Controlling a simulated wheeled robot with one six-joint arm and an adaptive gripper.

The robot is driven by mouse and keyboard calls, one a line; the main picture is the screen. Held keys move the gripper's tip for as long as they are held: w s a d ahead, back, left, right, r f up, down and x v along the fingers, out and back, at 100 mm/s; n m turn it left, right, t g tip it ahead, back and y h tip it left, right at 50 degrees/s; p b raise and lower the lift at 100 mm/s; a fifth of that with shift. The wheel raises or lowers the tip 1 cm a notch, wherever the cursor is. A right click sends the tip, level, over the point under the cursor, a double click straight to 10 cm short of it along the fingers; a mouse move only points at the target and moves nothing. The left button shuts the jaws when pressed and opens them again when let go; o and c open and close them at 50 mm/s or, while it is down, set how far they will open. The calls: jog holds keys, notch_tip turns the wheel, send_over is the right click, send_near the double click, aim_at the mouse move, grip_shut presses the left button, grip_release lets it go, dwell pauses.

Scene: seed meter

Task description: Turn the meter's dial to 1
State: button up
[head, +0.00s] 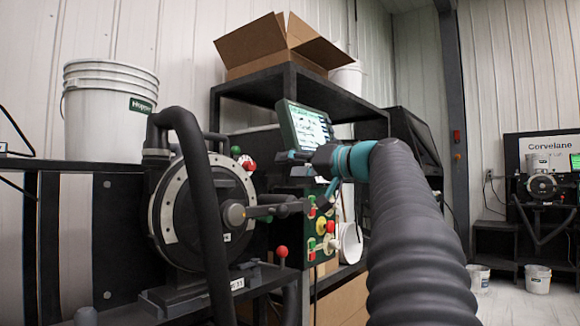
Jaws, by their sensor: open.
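The meter (172,237) is a large dark round housing with a pale marked ring, at the left of the head view. A small white dial with a red knob (246,163) sits at the upper right of it; its markings are too small to read. I cannot tell which number any dial points to.
A dark thick hose (203,210) crosses in front of the meter. A lever with a red ball (282,252) stands below. A panel (322,238) carries red, yellow and green buttons. A white bucket (108,112) and an open cardboard box (275,45) stand above.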

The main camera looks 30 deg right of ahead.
aim_at(253, 166)
jog(key=w+a+m+p, duration=0.1)
jog(key=w, duration=0.2)
jog(key=w+a+m+p, duration=0.1)
jog(key=w, duration=0.3)
jog(key=w+a+m+p, duration=0.1)
jog(key=w+a, duration=0.1)
jog(key=w, duration=0.2)
jog(key=shift+w+r+m, duration=0.15)
jog(key=shift+m, duration=0.15)
dwell(0.4)
grip_shut()
